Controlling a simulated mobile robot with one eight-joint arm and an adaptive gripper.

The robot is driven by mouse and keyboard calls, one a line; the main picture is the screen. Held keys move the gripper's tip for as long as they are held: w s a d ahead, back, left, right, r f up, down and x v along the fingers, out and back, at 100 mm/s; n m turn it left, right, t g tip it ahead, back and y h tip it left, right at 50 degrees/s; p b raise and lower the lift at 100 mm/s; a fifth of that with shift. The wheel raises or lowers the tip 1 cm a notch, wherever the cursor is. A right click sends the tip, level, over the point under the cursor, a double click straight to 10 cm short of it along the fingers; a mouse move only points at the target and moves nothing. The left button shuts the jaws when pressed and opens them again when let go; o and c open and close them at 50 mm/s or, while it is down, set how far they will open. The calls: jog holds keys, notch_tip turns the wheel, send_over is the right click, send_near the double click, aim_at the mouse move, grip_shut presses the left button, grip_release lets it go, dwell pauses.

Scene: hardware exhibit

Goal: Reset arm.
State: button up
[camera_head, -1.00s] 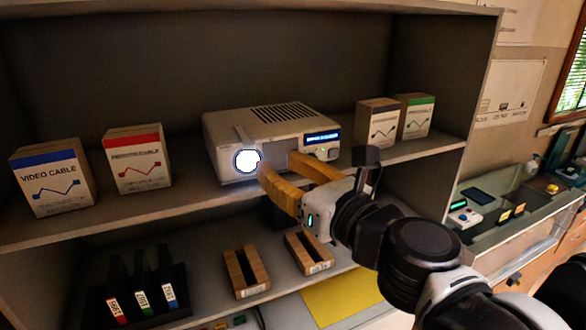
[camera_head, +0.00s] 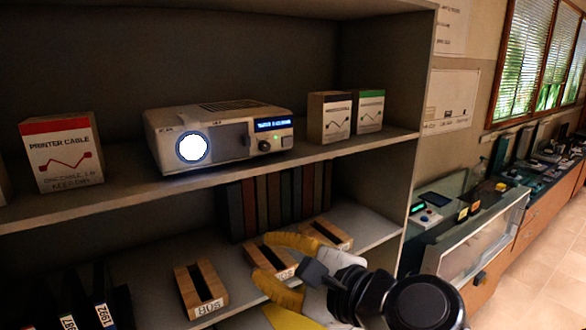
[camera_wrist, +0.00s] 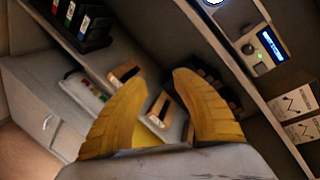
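My gripper (camera_head: 268,268) has two yellow fingers. It is in front of the lower shelf, below the beige projector. The fingertips are apart and nothing shows between them as held. In the wrist view my gripper (camera_wrist: 160,85) also shows its two yellow fingers spread, with a wooden block on the shelf beyond the gap. The projector (camera_head: 222,135) stands on the upper shelf with its round light and blue display lit. It is clear of my gripper.
A printer cable box (camera_head: 62,152) and two more boxes flank the projector. Slotted wooden blocks, one being a front block (camera_head: 202,290), stand on the lower shelf before a row of books (camera_head: 275,200). A glass case (camera_head: 470,235) stands at the right, with open floor beside it.

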jog(key=s+d+f+n+g+h+b, duration=0.1)
jog(key=d+f+n+b, duration=0.4)
jog(key=f, duration=0.9)
jog(key=s+d+f+n+g+h+b, duration=0.1)
jog(key=s+d+f+n+h+b, duration=0.2)
jog(key=d+f+n+h+b, duration=0.3)
jog(key=s+d+f+n+g+h+b, duration=0.1)
jog(key=d+f+n+b, duration=0.4)
jog(key=d+f+b, duration=0.6)
notch_tip(320, 180, down, 11)
jog(key=s+d+h, duration=0.1)
jog(key=h, duration=0.1)
jog(key=shift+s+d+g+h+b, duration=0.25)
jog(key=shift+d+g+h+b, duration=0.05)
jog(key=shift+d+b, duration=0.05)
dwell(2.0)
